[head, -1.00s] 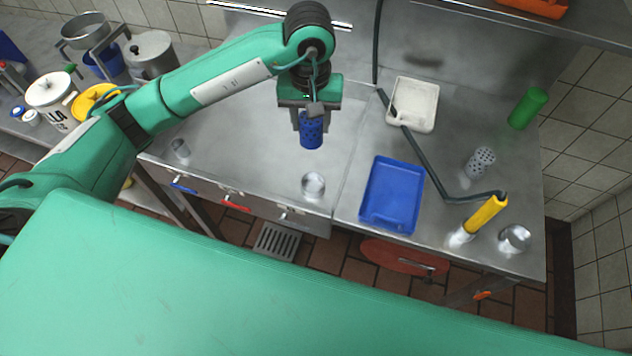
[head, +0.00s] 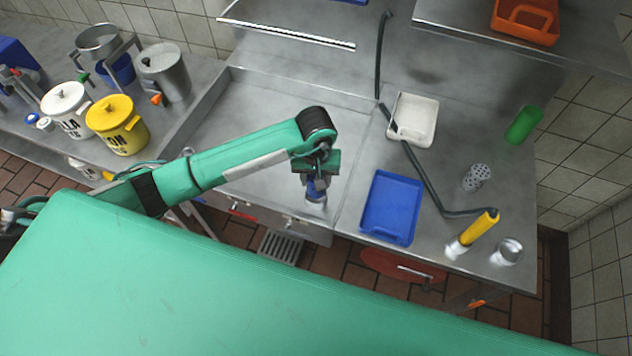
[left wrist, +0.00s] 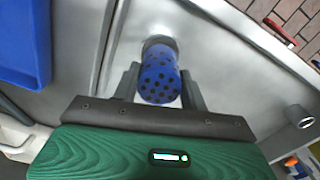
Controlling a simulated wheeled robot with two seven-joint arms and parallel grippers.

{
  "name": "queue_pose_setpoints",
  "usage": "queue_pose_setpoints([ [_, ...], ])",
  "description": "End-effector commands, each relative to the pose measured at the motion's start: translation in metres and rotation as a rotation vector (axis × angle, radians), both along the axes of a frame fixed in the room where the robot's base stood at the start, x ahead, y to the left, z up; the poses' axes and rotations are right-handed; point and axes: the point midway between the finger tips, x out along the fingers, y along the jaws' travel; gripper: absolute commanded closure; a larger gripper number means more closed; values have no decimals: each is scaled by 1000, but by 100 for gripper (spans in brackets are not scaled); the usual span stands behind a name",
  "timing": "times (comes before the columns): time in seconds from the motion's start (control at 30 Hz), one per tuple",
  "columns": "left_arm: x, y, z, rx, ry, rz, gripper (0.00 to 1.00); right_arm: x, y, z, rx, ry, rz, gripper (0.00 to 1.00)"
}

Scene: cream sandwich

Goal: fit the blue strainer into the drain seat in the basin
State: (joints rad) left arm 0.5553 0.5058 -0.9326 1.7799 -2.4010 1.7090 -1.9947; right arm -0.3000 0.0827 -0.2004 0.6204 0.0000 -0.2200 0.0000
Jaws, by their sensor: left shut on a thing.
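The blue perforated strainer (head: 316,185) is held between the fingers of my left gripper (head: 315,180), over the front right part of the steel basin (head: 270,110). It also shows in the left wrist view (left wrist: 160,80), between the two fingers (left wrist: 160,82). The round metal drain seat (left wrist: 158,42) shows at the strainer's far end in that view, and its edge (head: 316,199) shows just below it in the head view. The strainer covers much of the seat; I cannot tell whether they touch. My right gripper is not in view.
A blue tray (head: 391,207), a white tray (head: 412,119), a grey perforated cylinder (head: 477,177) and a yellow-handled sprayer (head: 478,227) are on the counter to the right. A dark hose (head: 425,165) crosses it. Pots and a yellow bucket (head: 118,132) stand left.

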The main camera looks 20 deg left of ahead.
Motion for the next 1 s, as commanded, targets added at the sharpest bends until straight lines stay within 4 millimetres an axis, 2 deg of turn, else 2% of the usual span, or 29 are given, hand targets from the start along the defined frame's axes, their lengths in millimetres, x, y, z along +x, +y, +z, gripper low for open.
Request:
queue_pose_setpoints([
  [0.1, -2, -1, -18, 0, 6, 2, 79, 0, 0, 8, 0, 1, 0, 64],
  [0.23, -1, 0, -32, 0, 3, 1, 79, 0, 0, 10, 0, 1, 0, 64],
  [0.63, 0, 0, -39, 0, 0, -1, 79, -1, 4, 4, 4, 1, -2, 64],
  [0.67, 0, 0, -38, 0, 0, 0, 55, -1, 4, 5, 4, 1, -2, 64],
  [0.77, 0, 0, -37, 0, 1, 0, 35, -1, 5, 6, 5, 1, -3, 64],
  [1.0, 0, 0, -37, 0, 1, 0, 35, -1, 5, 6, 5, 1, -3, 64],
])
